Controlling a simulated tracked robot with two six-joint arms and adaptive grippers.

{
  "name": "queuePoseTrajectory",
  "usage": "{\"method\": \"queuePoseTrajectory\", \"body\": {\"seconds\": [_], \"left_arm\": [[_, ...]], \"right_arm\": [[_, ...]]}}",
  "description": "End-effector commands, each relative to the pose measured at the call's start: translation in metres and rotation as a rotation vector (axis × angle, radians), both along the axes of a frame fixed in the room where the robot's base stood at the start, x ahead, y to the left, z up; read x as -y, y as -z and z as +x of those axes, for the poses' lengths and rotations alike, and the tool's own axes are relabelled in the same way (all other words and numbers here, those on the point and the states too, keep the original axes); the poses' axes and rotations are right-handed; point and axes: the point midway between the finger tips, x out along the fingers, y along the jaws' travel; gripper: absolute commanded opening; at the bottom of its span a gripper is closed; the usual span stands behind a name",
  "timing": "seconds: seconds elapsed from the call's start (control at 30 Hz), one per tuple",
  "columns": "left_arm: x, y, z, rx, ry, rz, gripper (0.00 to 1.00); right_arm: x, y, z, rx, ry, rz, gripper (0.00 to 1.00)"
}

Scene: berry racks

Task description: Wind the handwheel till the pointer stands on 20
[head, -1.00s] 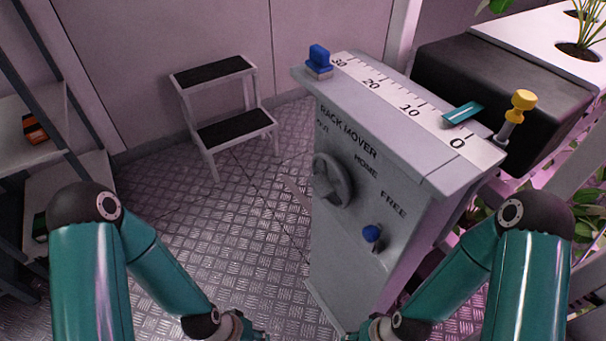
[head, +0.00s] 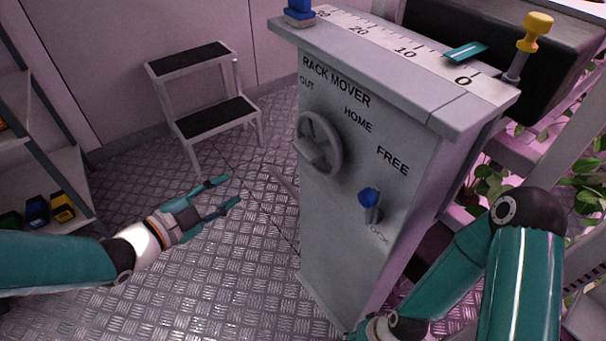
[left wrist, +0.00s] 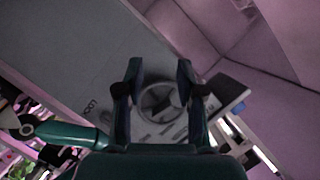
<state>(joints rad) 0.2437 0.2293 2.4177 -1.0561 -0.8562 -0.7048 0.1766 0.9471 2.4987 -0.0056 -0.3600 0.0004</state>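The handwheel (head: 320,144), a grey spoked wheel with a handle knob, is on the front of the grey rack mover cabinet (head: 330,220). In the left wrist view the handwheel (left wrist: 158,102) shows beyond and between my fingers. My left gripper (head: 226,192) is open and empty, left of the handwheel and apart from it. The teal pointer (head: 466,51) lies on the white scale (head: 425,60) near its 0 end, between the 0 and 10 marks; its exact reading is unclear. My right gripper (head: 370,329) is low at the bottom edge, its fingertips cut off.
A blue-knobbed lever (head: 369,199) sits between FREE and LOCK, knob upward toward FREE. A yellow-topped knob (head: 535,32) and a blue block (head: 299,12) are at the scale's ends. A step stool (head: 215,115) stands behind left.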

Motion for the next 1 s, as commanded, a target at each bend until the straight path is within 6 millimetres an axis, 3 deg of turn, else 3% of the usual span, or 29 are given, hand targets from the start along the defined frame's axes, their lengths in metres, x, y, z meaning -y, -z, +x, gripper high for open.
{"method": "queuePoseTrajectory", "body": {"seconds": [0.03, 0.1, 0.2, 0.4, 0.67, 1.0], "left_arm": [[0.000, -0.017, -0.009, 0.170, 0.068, 0.089, 0.38], [0.004, -0.045, -0.027, 0.374, 0.163, 0.211, 0.38], [0.011, -0.070, -0.052, 0.587, 0.266, 0.349, 0.38], [0.020, -0.087, -0.077, 0.767, 0.362, 0.471, 0.38], [0.045, -0.087, -0.061, 0.775, 0.371, 0.473, 0.38], [0.105, -0.086, -0.018, 0.772, 0.370, 0.473, 0.38]], "right_arm": [[0.000, 0.022, 0.000, 0.000, 0.000, 0.000, 0.40], [0.000, 0.033, 0.000, 0.000, 0.000, 0.000, 0.40], [0.000, 0.043, 0.000, 0.000, 0.000, 0.000, 0.40], [0.000, 0.050, 0.000, 0.001, 0.000, 0.000, 0.40], [0.000, 0.054, 0.000, 0.001, 0.000, 0.000, 0.40], [0.000, 0.068, 0.000, 0.001, 0.000, 0.000, 0.40]]}}
